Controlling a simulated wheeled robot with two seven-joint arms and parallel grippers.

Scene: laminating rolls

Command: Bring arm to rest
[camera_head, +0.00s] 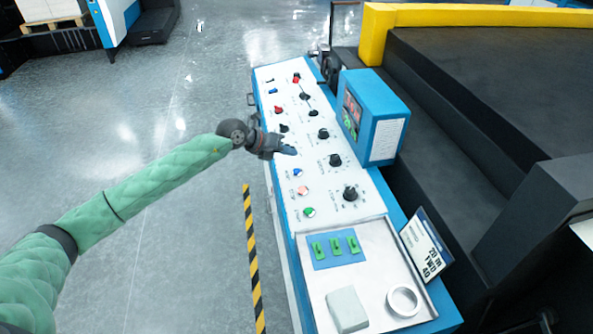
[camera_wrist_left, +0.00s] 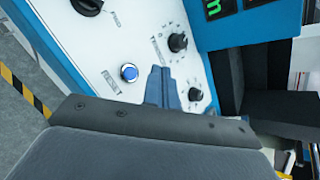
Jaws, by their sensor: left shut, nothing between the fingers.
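My left arm comes in from the left in a green sleeve. Its gripper (camera_head: 289,150) is shut and empty over the left side of the white control panel (camera_head: 315,143). The fingers (camera_wrist_left: 163,88) show in the left wrist view, closed together in front of the panel, beside a blue button (camera_wrist_left: 129,73) and black knobs (camera_wrist_left: 177,42). I cannot tell whether the fingertips touch the panel. My right gripper is not in view.
A blue display box (camera_head: 372,118) stands on the console's right side. A metal tray (camera_head: 375,275) at the near end holds a grey block (camera_head: 346,309), a white ring (camera_head: 403,300) and a blue plate (camera_head: 335,249) with green pieces. Open floor (camera_head: 150,130) lies left, with a striped line (camera_head: 252,260).

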